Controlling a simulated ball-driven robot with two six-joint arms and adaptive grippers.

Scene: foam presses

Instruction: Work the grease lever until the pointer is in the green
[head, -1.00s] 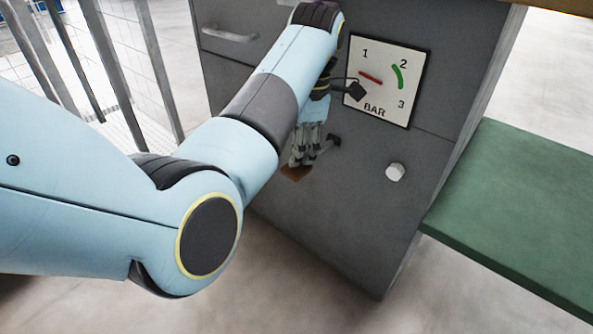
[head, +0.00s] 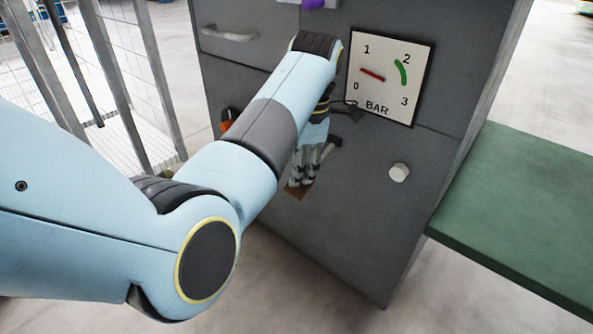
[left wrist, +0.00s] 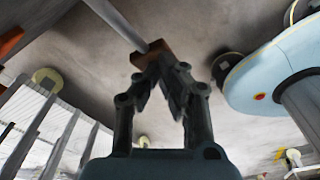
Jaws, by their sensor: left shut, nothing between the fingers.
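The gauge (head: 391,77) is a white square plate marked 0 to 3 and BAR on the grey cabinet. Its red pointer (head: 372,73) points left, between 0 and 1. The green arc (head: 402,73) lies beside the 2, on the other side. My left gripper (head: 300,183) is shut and empty, pointing down at the cabinet front. The lever's brown grip (head: 296,193) shows just below its fingertips. In the left wrist view the shut fingertips (left wrist: 158,68) are at the brown grip (left wrist: 152,53) on a grey rod; they look touching. My right gripper is out of view.
A white round knob (head: 399,172) sits on the cabinet (head: 360,220) below the gauge. A green bench top (head: 520,200) stands at the right. A metal fence (head: 110,80) stands at the left. Something orange (head: 227,122) shows behind my arm.

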